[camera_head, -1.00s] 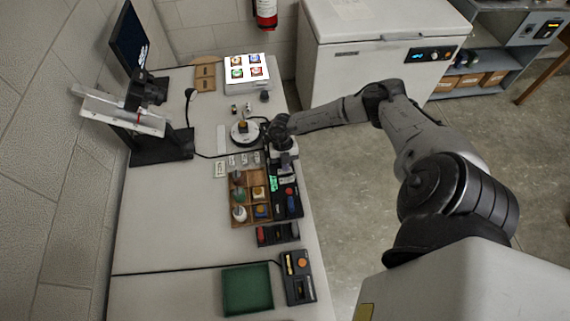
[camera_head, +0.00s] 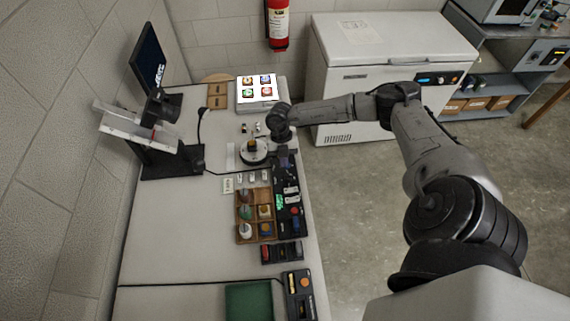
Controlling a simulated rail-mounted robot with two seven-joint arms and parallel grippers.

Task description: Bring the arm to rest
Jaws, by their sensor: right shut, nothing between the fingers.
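My right arm comes in from the right and bends over the table's right edge. Its gripper (camera_head: 286,162) points down above the black tray (camera_head: 292,226), just right of the round white device (camera_head: 254,157). The fingers are small and partly hidden, and they look shut with nothing held. My left gripper is out of view.
A lit panel (camera_head: 257,106), a monitor (camera_head: 148,60) and a stand (camera_head: 172,165) are farther back. A white chest freezer (camera_head: 360,60) stands behind the arm. The table's left front is clear.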

